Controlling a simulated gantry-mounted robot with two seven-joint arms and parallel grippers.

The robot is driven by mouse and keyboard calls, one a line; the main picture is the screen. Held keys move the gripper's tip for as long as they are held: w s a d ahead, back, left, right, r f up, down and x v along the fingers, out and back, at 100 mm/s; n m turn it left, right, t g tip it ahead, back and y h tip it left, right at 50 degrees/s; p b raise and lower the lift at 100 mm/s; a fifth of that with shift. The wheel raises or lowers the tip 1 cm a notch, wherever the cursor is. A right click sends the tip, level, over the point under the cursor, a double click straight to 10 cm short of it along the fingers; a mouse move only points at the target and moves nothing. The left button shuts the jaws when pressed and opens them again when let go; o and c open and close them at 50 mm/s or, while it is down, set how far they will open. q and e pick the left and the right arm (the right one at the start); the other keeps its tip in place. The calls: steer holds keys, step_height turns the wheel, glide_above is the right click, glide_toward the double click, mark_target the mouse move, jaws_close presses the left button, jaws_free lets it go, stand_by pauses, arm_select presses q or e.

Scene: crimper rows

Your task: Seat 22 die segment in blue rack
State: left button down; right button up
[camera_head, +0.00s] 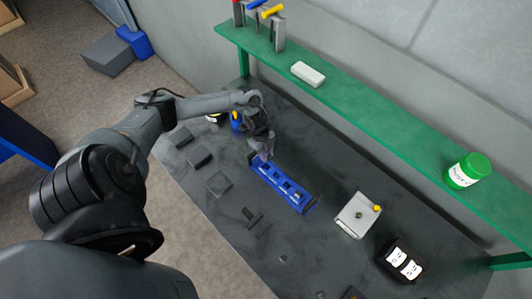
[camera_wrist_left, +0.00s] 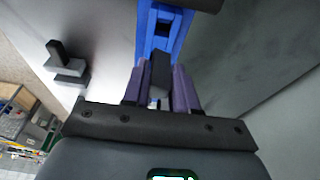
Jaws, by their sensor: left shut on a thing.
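The blue rack (camera_head: 303,205) lies on the dark bench in the middle of the head view, with several openings along it. It also shows in the left wrist view (camera_wrist_left: 146,38), just beyond the fingertips. My left gripper (camera_head: 262,154) is at the rack's far left end. In the left wrist view, its purple fingers (camera_wrist_left: 161,85) are shut on a dark grey die segment (camera_wrist_left: 160,70). The segment lines up with the rack in that view; I cannot tell whether it touches it. No number is readable on it. My right gripper is not in view.
A dark stepped piece (camera_head: 252,216) lies left of the rack and also shows in the left wrist view (camera_wrist_left: 66,66). Dark blocks (camera_head: 199,157) lie further left. A pale plate device (camera_head: 357,215) and black box (camera_head: 401,261) stand right. A green shelf (camera_head: 350,102) runs behind.

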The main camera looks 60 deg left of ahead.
arm_select(q)
steer(key=shift+a+b+x, duration=0.2)
steer(key=shift+b+x, duration=0.45)
steer(key=shift+x, duration=0.2)
steer(key=shift+a+b+x, duration=0.2)
steer(key=shift+b+x, duration=0.45)
steer(key=shift+x, duration=0.25)
steer(key=shift+a+b+x, duration=0.2)
steer(key=shift+b+x, duration=0.45)
steer(key=shift+x, duration=0.2)
steer(key=shift+s+f, duration=0.15)
steer(key=shift+f, duration=0.05)
steer(key=shift+a+b+x, duration=0.25)
steer(key=shift+b+x, duration=0.4)
steer(key=shift+x, duration=0.55)
steer(key=c, duration=0.8)
jaws_free()
steer(key=shift+s+f, duration=0.1)
steer(key=v, duration=1.1)
